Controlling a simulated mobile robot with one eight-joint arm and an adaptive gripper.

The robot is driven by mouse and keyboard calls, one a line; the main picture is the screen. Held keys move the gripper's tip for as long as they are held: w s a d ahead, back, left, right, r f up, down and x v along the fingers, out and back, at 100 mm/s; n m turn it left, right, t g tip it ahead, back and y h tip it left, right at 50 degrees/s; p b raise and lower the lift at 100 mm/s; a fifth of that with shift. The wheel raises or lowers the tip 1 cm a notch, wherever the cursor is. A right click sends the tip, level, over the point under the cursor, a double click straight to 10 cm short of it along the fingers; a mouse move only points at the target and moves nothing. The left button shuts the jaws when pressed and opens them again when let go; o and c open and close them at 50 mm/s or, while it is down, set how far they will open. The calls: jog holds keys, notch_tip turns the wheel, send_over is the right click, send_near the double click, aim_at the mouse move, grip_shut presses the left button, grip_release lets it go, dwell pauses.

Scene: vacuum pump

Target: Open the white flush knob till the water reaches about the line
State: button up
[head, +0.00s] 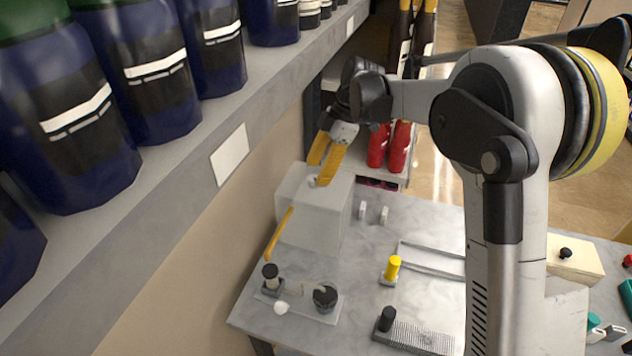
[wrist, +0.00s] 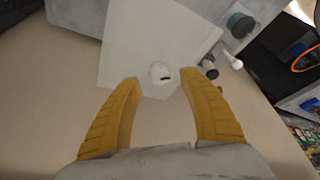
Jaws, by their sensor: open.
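The white flush knob (wrist: 160,73) is a small round piece with a dark slot, near the edge of a pale box face in the wrist view. In the head view the knob (head: 312,181) is a small white spot on top of the pale translucent tank (head: 312,225). My gripper (head: 319,174) has yellow fingers and is above the tank top. In the wrist view my gripper (wrist: 160,79) is open, with a fingertip on either side of the knob and gaps between. I cannot make out the water level or the line.
A yellow bar (head: 278,235) slants along the tank's left side. A small pump assembly (head: 325,298) stands at the table's front left. A yellow-capped part (head: 392,268) stands right of the tank. A grey shelf (head: 270,105) with large dark blue bottles (head: 145,85) runs close on the left.

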jog(key=shift+x, duration=1.4)
grip_shut()
jog(key=shift+m, duration=0.3)
jog(key=m+t, duration=0.1)
jog(key=m, duration=0.1)
jog(key=shift+m, duration=0.3)
jog(key=shift+m+t, duration=0.9)
jog(key=shift+m, duration=1.1)
